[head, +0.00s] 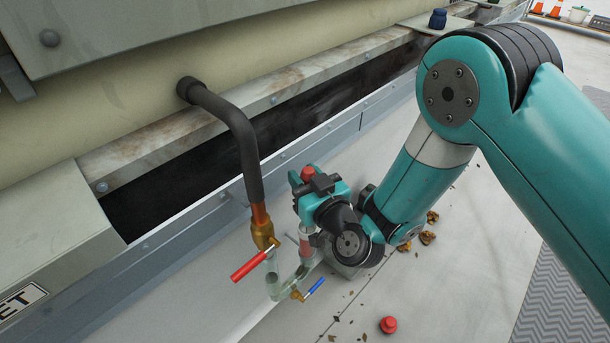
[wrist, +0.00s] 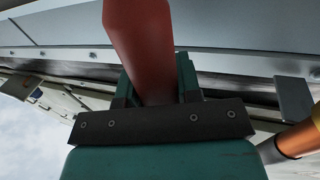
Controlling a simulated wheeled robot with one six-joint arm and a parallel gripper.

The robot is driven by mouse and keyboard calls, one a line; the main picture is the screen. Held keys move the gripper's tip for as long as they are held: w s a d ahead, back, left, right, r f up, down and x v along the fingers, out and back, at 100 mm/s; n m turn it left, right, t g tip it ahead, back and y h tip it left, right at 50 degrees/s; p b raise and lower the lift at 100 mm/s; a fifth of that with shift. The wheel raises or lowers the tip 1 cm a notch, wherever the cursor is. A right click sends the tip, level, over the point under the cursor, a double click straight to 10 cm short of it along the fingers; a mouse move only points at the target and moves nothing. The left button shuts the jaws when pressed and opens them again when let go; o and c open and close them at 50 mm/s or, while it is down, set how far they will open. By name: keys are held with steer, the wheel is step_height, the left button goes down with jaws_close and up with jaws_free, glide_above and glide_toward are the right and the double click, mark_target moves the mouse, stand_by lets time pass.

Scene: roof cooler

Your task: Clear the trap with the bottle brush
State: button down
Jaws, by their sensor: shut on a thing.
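My gripper (head: 311,192) is shut on the bottle brush, whose red end (head: 307,173) shows just above the jaws. In the wrist view the brush's thick red handle (wrist: 138,40) stands between the fingers (wrist: 157,88). The clear U-shaped trap (head: 274,288) hangs under the copper and brass end of the black-insulated drain pipe (head: 240,140). My gripper is above the trap's right leg (head: 306,258). A reddish part shows below the jaws at that leg's top. The brush's lower end is hidden or too small to make out, so I cannot tell how deep it sits.
A red-handled valve (head: 249,266) and a blue-handled valve (head: 315,287) stick out beside the trap. A red cap (head: 388,325) lies on the roof. Dry leaves (head: 428,237) are scattered near my arm. The cooler's metal ledge (head: 190,230) runs close behind the trap. The roof at lower right is mostly clear.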

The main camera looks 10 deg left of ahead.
steer(key=shift+r+p, duration=2.4)
steer(key=shift+p, duration=0.1)
steer(key=shift+f, duration=0.15)
steer(key=shift+f+b, duration=2.2)
steer(key=shift+f, duration=0.35)
step_height(320, 180, up, 5)
steer(key=p, duration=0.5)
steer(key=shift+r+p, duration=0.15)
steer(key=shift+p, duration=0.15)
